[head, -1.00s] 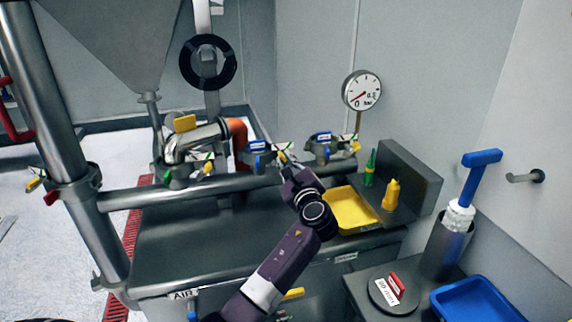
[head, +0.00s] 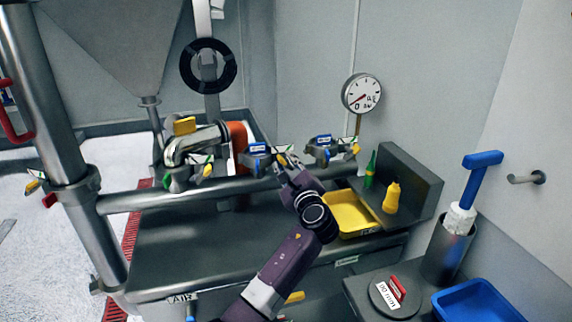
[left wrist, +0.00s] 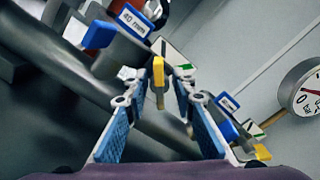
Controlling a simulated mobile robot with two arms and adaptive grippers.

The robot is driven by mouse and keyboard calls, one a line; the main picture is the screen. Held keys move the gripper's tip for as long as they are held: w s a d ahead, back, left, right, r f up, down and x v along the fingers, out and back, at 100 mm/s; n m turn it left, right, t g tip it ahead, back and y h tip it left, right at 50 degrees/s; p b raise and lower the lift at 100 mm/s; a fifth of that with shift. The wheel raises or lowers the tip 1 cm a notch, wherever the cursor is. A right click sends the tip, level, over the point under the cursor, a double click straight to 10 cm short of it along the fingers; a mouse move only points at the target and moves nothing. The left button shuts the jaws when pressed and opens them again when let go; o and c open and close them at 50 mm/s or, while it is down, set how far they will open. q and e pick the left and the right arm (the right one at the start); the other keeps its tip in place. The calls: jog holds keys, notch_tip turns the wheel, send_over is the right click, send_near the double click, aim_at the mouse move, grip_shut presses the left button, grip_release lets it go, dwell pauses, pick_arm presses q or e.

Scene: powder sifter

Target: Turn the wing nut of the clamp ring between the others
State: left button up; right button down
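The middle clamp ring (head: 256,157) sits on the pipe between two others and bears a blue label. In the left wrist view that label (left wrist: 132,20) reads 40 mm. Its yellow wing nut (left wrist: 158,72) stands out between my left gripper's fingertips in that view. My left gripper (head: 285,163) is open at the right side of the middle ring. Its blue-padded fingers (left wrist: 157,80) show on both sides of the nut; I cannot tell whether they touch it. The right ring (head: 323,148) and the left ring (head: 180,177) stand apart from the gripper. My right gripper is not in view.
The right ring's blue and yellow parts (left wrist: 235,128) lie close to the right finger. A yellow tray (head: 350,212), a green bottle (head: 370,168) and a yellow bottle (head: 392,196) are right of my left arm. A gauge (head: 361,93) stands behind.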

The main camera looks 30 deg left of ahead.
pick_arm(q)
jog(key=shift+d, duration=0.1)
jog(key=v, duration=1.2)
dwell(0.4)
